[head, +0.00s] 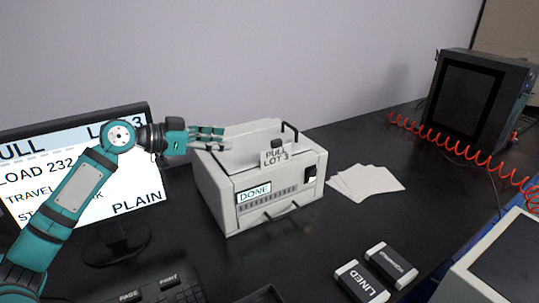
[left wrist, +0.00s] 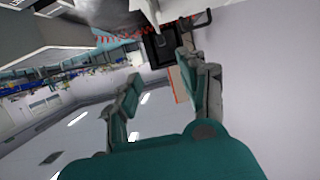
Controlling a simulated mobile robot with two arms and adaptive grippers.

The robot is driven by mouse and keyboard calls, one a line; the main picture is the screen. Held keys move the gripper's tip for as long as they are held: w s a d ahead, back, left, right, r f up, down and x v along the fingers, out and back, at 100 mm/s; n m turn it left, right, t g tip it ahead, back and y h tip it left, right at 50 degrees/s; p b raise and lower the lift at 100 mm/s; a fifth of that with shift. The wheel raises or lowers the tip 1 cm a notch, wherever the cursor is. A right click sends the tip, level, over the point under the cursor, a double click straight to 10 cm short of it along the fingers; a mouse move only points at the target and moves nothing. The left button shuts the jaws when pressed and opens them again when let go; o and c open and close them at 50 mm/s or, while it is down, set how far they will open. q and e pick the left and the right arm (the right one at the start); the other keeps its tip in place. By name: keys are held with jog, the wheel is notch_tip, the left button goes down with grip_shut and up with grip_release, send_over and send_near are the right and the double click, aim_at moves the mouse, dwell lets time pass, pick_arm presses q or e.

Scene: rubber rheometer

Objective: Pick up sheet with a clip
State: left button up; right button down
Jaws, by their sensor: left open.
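A small white sheet marked "PULL LOT 3" (head: 275,158) stands at the top front of the white printer-like machine (head: 215,196). A small dark clip (head: 277,144) sits at its upper edge. My left gripper (head: 218,138) is above the machine's left rear part, left of the sheet and apart from it, with its fingers pointing right. It is open and empty; the left wrist view shows its two fingers spread (left wrist: 160,70) with nothing between them. The sheet cannot be made out in the left wrist view. My right gripper is not in view.
A monitor (head: 135,185) stands left, behind my left arm. Loose white sheets (head: 372,181) lie right of the machine. Two small boxes, one marked "LINED" (head: 362,283), lie in front right. A black handle (head: 290,132) rises behind the clip. A red coiled cable (head: 460,157) runs at right.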

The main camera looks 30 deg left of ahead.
pick_arm(q)
jog(key=w, duration=0.1)
jog(key=p, duration=0.4)
send_near(271, 141)
jog(key=x, duration=0.6)
jog(key=shift+d+r, duration=0.1)
jog(key=shift+d, duration=0.15)
jog(key=shift+w+d+p, duration=0.3)
jog(key=shift+w+p, duration=0.05)
jog(key=shift+p, duration=0.05)
jog(key=p+x, duration=0.1)
jog(key=x, duration=0.1)
jog(key=p+x, duration=0.1)
jog(key=x, duration=0.1)
jog(key=shift+w+a+f, duration=0.1)
jog(key=shift+w+f, duration=0.15)
jog(key=shift+f, duration=0.05)
jog(key=shift+w, duration=0.1)
grip_shut()
